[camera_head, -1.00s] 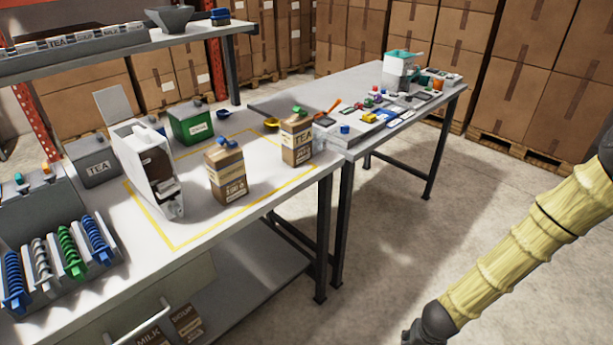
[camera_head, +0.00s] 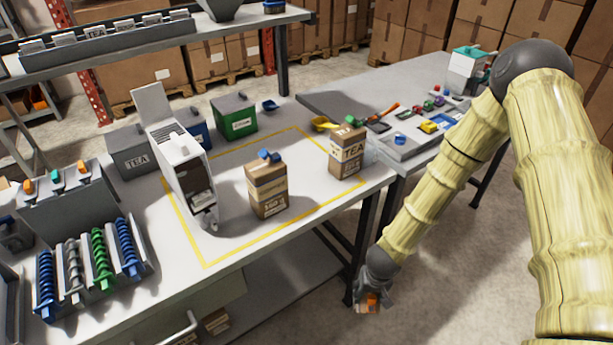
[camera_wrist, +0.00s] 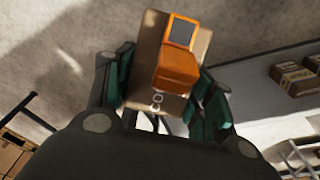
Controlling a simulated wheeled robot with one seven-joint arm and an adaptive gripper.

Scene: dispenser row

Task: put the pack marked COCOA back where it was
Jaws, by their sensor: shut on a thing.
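My gripper (camera_head: 372,290) is low in front of the bench, beside its front right leg, above the floor. In the wrist view my gripper (camera_wrist: 165,95) has its dark green fingers on both sides of a brown pack (camera_wrist: 146,70) with an orange clip (camera_wrist: 178,58) on top. Only the letters "CO" show on it, partly hidden by the clip; I take it as the COCOA pack. In the head view only a small part of this pack (camera_head: 369,303) shows below the gripper.
On the bench (camera_head: 235,240), a yellow outline holds a white dispenser (camera_head: 180,150), a blue-clipped pack (camera_head: 268,188) and a green-clipped TEA pack (camera_head: 347,153). Brown packs lie on the lower shelf, seen in the wrist view (camera_wrist: 293,77). A side table (camera_head: 330,90) stands right. Open floor lies in front.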

